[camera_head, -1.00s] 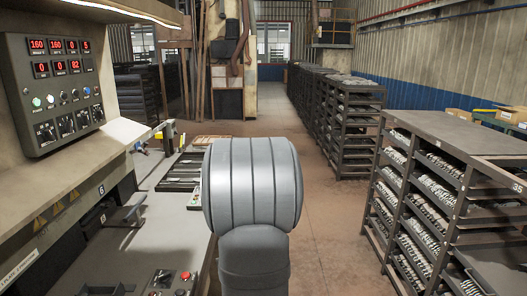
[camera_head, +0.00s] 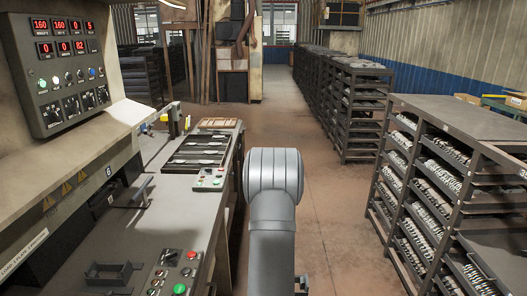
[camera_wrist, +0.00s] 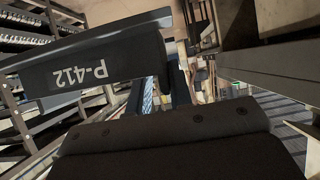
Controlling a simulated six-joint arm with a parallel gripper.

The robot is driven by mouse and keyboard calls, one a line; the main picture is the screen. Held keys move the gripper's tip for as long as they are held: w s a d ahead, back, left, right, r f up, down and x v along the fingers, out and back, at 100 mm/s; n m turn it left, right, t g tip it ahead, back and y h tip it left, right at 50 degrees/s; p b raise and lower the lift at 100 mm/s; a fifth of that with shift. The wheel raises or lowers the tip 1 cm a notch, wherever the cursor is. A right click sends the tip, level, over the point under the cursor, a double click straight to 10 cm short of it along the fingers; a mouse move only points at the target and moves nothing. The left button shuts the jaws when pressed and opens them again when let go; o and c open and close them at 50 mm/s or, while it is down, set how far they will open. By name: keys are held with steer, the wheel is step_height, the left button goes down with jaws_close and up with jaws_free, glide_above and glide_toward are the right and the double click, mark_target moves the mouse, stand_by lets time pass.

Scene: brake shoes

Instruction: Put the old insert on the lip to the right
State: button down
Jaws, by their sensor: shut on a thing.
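In the wrist view a dark bar-shaped piece marked P-412 (camera_wrist: 95,68) reaches from the left to the middle; it looks like the old insert. My gripper (camera_wrist: 172,62) is shut on it, near its right end. The piece is tilted in that picture and held up, with racks and floor behind it. In the head view my own arm hides the gripper and the piece. The press (camera_head: 60,150) stands at the left, with a grey work surface (camera_head: 130,232) in front of it. I cannot tell which edge is the lip.
A dark open frame (camera_head: 112,273) and a control box with buttons (camera_head: 172,275) stand on the work surface. A slotted dark tray (camera_head: 198,152) lies farther back. A loaded rack (camera_head: 440,190) stands at the right. The aisle floor (camera_head: 325,205) between is clear.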

steer(key=shift+s+a+f, duration=0.3)
